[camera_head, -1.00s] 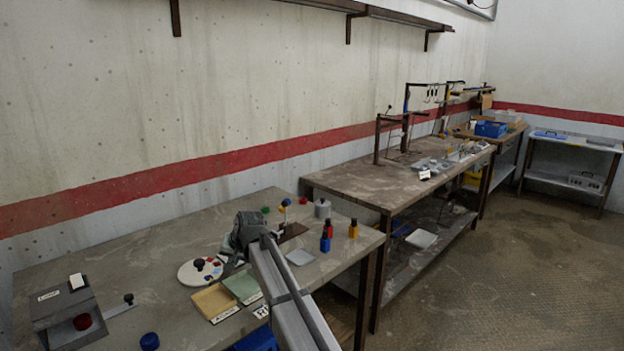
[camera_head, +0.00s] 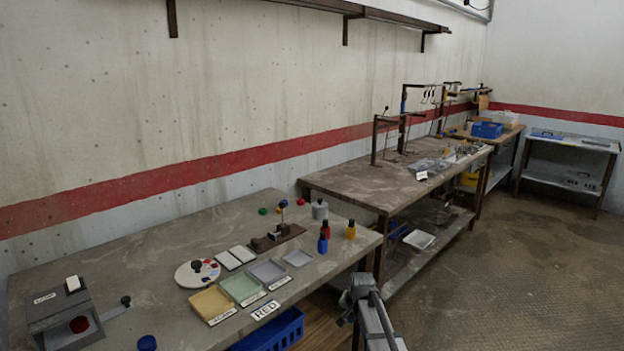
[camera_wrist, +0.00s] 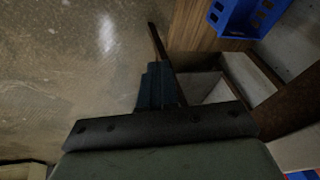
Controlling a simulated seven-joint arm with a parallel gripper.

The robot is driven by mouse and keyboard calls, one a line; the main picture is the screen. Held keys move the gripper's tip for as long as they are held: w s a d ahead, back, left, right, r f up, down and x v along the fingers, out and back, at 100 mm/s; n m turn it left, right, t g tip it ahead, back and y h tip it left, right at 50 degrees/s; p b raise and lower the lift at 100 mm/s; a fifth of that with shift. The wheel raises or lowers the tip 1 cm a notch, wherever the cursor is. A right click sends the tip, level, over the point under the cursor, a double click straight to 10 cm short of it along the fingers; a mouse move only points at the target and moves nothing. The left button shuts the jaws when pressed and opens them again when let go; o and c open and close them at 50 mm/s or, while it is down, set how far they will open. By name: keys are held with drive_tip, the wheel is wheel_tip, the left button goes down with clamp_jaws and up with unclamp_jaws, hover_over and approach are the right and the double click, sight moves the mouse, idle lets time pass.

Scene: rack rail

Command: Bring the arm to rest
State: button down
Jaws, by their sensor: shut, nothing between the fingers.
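My gripper (camera_head: 345,318) shows in the head view low in the picture, in front of the near bench's right end and clear of the bench top. In the wrist view its dark fingers (camera_wrist: 158,88) are together with nothing between them, over the floor. My arm reaches up to it from the bottom edge of the head view. No object is held.
The near bench (camera_head: 120,265) bears coloured trays (camera_head: 240,287), a round white dial (camera_head: 197,273), a grey box (camera_head: 62,315) and several small bottles. A blue crate (camera_head: 272,333) stands below its front edge, also in the wrist view (camera_wrist: 240,15). The floor (camera_head: 500,290) at right is clear.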

drive_tip(key=s+d+f+n+g, duration=0.25)
drive_tip(key=s+f+g, duration=0.25)
drive_tip(key=s+f, duration=1.85)
drive_tip(key=s+f+n+g, duration=0.1)
drive_tip(key=s+f+g, duration=0.2)
drive_tip(key=s, duration=1.3)
drive_tip(key=s+d+f+n+g, duration=0.1)
drive_tip(key=s+f, duration=0.4)
drive_tip(key=s, duration=1.2)
drive_tip(key=shift+d+n+g+h, duration=0.25)
drive_tip(key=shift+n+g+h, duration=0.1)
drive_tip(key=shift+g, duration=0.55)
